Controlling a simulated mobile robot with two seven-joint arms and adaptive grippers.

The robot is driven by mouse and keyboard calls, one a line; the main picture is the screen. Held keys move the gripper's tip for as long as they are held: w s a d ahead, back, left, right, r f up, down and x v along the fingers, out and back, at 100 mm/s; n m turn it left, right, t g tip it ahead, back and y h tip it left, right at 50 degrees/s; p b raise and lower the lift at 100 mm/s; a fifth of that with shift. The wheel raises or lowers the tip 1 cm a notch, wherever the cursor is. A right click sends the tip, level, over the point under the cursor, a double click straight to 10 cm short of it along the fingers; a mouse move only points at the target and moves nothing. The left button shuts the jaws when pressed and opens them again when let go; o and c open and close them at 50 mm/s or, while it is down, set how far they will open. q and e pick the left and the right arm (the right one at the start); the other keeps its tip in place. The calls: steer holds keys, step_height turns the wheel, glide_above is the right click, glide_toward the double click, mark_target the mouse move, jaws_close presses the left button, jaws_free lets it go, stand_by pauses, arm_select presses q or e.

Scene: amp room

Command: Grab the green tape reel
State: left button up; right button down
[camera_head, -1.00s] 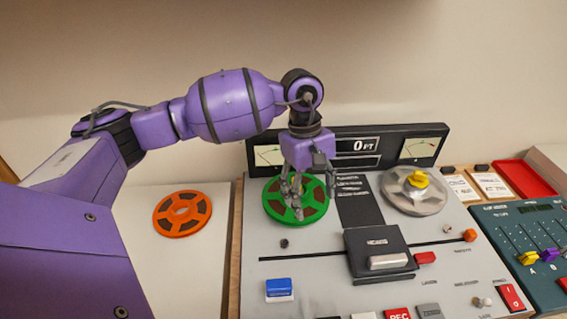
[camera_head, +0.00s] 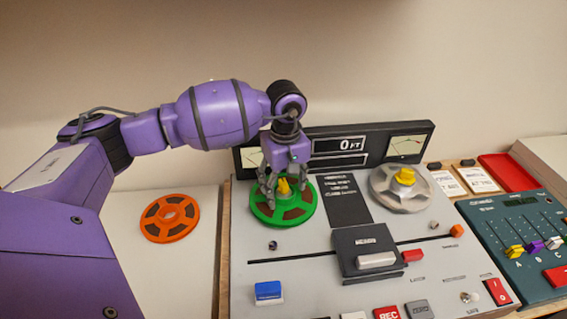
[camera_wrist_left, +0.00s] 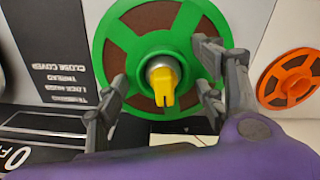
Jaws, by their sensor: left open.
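The green tape reel (camera_head: 296,214) sits on the left spindle of the tape machine, with a yellow knob (camera_head: 284,187) at its hub. My left gripper (camera_head: 273,189) is over the reel's left and rear part, fingers pointing down. In the left wrist view the green reel (camera_wrist_left: 125,43) fills the upper middle, and the yellow knob (camera_wrist_left: 163,84) stands between the spread fingers of my left gripper (camera_wrist_left: 160,95). The gripper is open and holds nothing. Whether the fingertips touch the reel I cannot tell. My right gripper is out of view.
An orange reel (camera_head: 170,217) lies on the white surface left of the machine. A clear reel with a yellow knob (camera_head: 404,176) is on the right spindle. The machine's meter panel (camera_head: 340,146) stands behind the gripper. A fader mixer (camera_head: 515,235) and red tray (camera_head: 508,172) are at right.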

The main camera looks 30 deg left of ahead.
arm_select(q)
jaws_close()
stand_by(0.3)
steer(key=shift+r, duration=0.2)
